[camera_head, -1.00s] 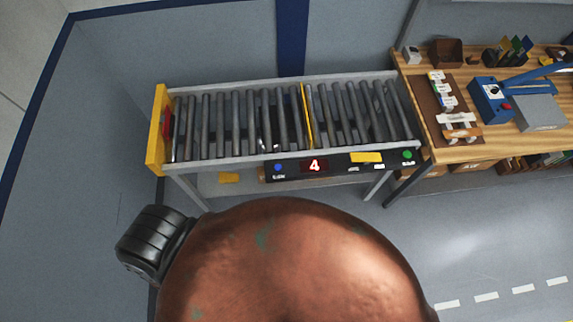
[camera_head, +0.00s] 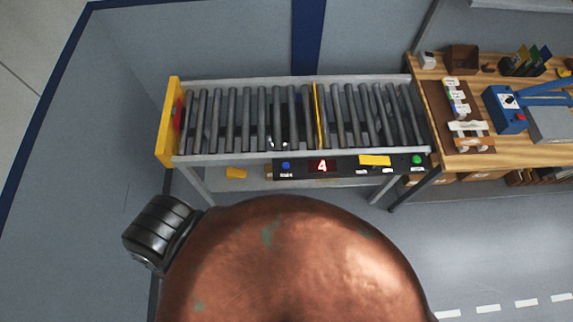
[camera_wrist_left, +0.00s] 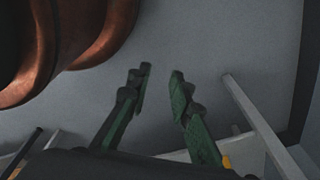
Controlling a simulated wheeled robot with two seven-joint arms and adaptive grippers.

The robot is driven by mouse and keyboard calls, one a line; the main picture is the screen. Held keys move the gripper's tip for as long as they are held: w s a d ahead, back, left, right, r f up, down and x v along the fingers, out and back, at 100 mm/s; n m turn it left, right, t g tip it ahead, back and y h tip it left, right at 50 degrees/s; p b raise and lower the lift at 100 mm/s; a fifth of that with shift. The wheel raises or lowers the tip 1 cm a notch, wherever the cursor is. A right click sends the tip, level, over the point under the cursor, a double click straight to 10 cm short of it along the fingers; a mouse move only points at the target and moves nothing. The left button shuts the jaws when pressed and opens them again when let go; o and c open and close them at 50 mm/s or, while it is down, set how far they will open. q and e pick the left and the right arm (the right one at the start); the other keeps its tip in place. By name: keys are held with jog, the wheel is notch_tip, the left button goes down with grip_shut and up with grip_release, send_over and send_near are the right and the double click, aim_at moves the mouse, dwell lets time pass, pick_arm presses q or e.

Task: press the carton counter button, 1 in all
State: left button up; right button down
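The black control panel (camera_head: 342,169) hangs along the front edge of the roller conveyor. It carries a blue button (camera_head: 285,166) on the left, a red digit display (camera_head: 322,166) reading 4, and a green button (camera_head: 417,159) on the right. The small labels are too blurred to read, so I cannot tell which button is the carton counter. My left gripper (camera_wrist_left: 160,78) shows only in the left wrist view, its green fingers apart with nothing between them. It is touching neither button there. My right gripper is not in view.
The roller conveyor (camera_head: 250,159) has a yellow end plate (camera_head: 169,122) and a yellow crossbar (camera_head: 317,116). A wooden bench (camera_head: 480,160) with blue equipment (camera_head: 504,110) stands on its right. Grey floor (camera_head: 480,245) is clear in front of the bench.

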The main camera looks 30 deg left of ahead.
pick_arm(q)
grip_shut()
dwell(1.2)
